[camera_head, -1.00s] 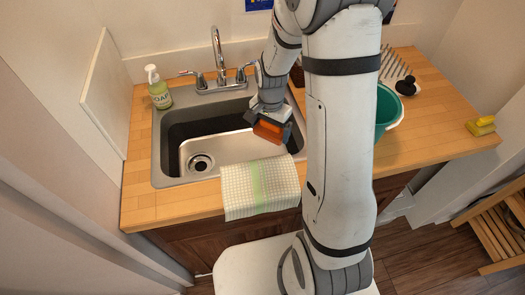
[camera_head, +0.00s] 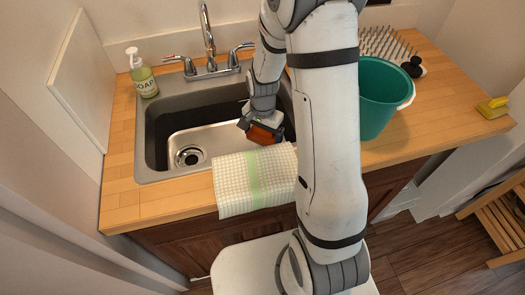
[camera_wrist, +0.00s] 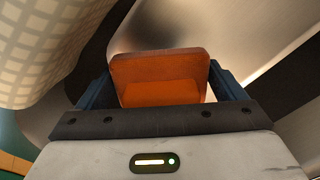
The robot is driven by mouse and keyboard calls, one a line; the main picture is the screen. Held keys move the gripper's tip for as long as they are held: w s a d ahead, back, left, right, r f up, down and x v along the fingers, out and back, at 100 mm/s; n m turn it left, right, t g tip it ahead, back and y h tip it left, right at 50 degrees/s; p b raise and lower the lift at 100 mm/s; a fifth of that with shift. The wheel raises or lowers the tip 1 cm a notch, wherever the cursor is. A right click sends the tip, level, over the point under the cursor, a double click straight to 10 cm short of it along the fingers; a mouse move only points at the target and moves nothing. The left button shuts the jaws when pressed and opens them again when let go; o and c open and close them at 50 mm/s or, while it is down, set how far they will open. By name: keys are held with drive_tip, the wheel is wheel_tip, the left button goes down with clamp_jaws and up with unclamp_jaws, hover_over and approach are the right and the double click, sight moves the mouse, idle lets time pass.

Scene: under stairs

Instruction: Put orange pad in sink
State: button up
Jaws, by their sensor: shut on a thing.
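The orange pad (camera_head: 262,134) is held between the two fingers of my gripper (camera_head: 261,131). In the wrist view the pad (camera_wrist: 160,78) fills the gap between the dark blue fingers, with my gripper (camera_wrist: 160,85) shut on it. The steel sink (camera_head: 158,148) is set in the wooden counter, with a drain at its lower left. The gripper and pad are over the right part of the basin, near its front edge. In the wrist view the sink's metal (camera_wrist: 235,35) shows behind the pad. The pad's height above the basin floor is hard to tell.
A checked towel (camera_head: 235,185) hangs over the sink's front edge, close to the gripper. A faucet (camera_head: 206,35) stands behind the sink, a soap bottle (camera_head: 144,80) at back left. A green bucket (camera_head: 380,95) and a yellow sponge (camera_head: 492,107) are right of my arm.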

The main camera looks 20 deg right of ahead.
wheel_tip(320, 180, down, 7)
drive_tip(key=shift+f, duration=0.15)
drive_tip(key=shift+f, duration=0.1)
idle(0.3)
drive_tip(key=o, duration=0.9)
wheel_tip(320, 180, up, 12)
drive_tip(key=shift+r, duration=0.1)
drive_tip(key=s+r+n+t, duration=0.1)
drive_tip(key=s+r+n, duration=0.2)
drive_tip(key=s+r, duration=0.2)
drive_tip(key=s+r+n+t, duration=0.1)
drive_tip(key=s+r+n, duration=0.2)
drive_tip(key=s+r, duration=0.3)
drive_tip(key=s+r+n+t, duration=0.1)
drive_tip(key=s+r+n, duration=0.2)
drive_tip(key=s+r, duration=0.3)
drive_tip(key=shift+s+d, duration=0.1)
drive_tip(key=shift+s, duration=0.05)
